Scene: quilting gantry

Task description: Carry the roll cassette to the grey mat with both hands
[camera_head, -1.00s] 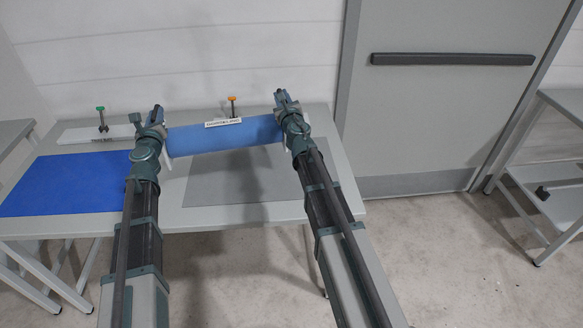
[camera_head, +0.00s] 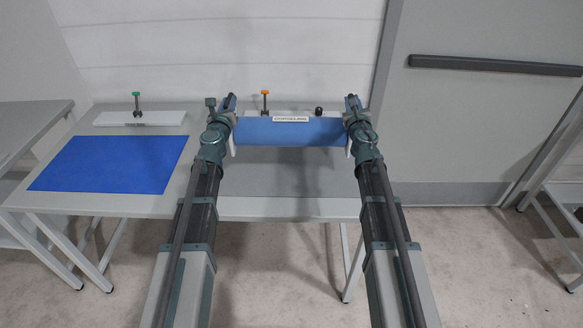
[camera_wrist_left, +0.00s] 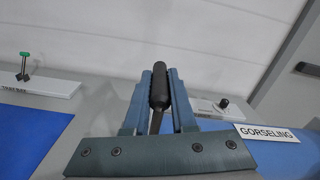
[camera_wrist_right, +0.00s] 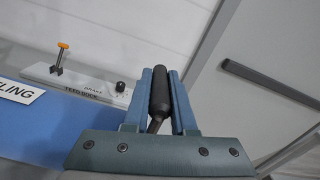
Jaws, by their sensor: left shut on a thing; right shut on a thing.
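The roll cassette (camera_head: 290,131) is a blue roll with pale end plates and a white label. It is held level between my two grippers, and the grey mat (camera_head: 290,180) lies on the table below and nearer to me. My left gripper (camera_head: 229,103) is shut on the cassette's left handle; the left wrist view shows the black handle (camera_wrist_left: 158,90) between the fingers. My right gripper (camera_head: 353,103) is shut on the right handle, also black in the right wrist view (camera_wrist_right: 160,92). The arms and roll hide parts of the mat.
A blue mat (camera_head: 108,164) lies on the table's left. Behind it is a white plate (camera_head: 160,118) with a green-topped clamp (camera_head: 136,100). A feed dock (camera_wrist_right: 82,82) with an orange-topped clamp (camera_wrist_right: 60,56) and black knob (camera_wrist_right: 120,87) stands behind the roll. A grey door (camera_head: 480,110) is at right.

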